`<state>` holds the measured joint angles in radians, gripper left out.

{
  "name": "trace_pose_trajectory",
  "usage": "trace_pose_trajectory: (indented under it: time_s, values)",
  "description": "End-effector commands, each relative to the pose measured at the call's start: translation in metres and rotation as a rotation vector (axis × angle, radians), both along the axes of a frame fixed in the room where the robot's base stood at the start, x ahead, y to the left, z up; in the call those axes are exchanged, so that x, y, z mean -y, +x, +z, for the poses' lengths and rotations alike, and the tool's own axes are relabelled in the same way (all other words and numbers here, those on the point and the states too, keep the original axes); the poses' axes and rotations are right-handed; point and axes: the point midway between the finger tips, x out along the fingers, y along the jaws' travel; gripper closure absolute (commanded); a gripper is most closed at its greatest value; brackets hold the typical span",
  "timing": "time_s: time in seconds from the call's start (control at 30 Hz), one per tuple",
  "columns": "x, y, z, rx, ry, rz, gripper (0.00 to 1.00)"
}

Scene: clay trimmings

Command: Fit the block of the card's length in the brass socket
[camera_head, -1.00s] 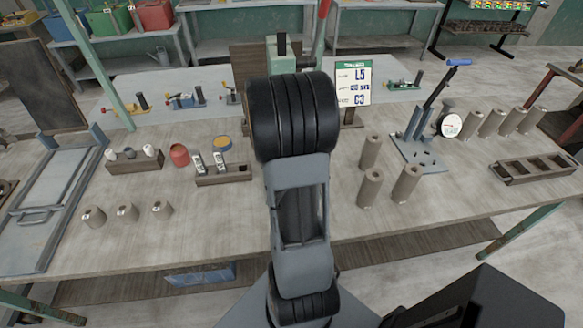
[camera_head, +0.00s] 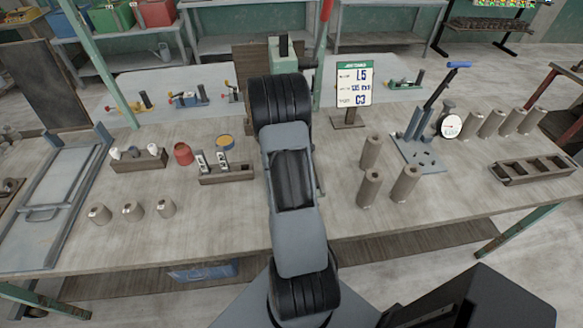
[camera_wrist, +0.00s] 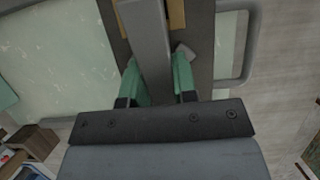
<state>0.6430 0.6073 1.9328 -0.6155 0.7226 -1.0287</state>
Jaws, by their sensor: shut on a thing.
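My gripper (camera_wrist: 158,85) has green fingers in the wrist view and is shut on a long grey block (camera_wrist: 148,40). The block's far end runs out of the top of that view. A brass-coloured piece (camera_wrist: 177,14) shows beside the block on a dark strip; I cannot tell whether it is the socket or whether the block touches it. In the head view my arm hides much of the work area. The card (camera_head: 354,84) stands on a small stand and reads L5, a length in mm that looks like 135, and C3.
Several upright cylinders (camera_head: 369,188) stand right of my arm. A blue-grey lever tool (camera_head: 418,150), a dial gauge (camera_head: 450,126) and a slotted wooden tray (camera_head: 536,170) lie farther right.

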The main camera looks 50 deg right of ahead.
Motion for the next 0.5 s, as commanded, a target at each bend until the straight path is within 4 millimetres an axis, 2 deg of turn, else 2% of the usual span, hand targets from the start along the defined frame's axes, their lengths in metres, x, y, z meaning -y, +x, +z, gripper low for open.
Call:
trace_pose_trajectory:
  time_s: [0.4,0.43,0.5]
  values:
    - [0.0003,0.0002,-0.006,0.001,-0.001,0.0,1.0]
    - [0.0001,0.0,-0.0054,0.0,0.0,0.0,0.72]
    - [0.0,0.0,-0.0048,0.0,0.0,0.001,0.65]
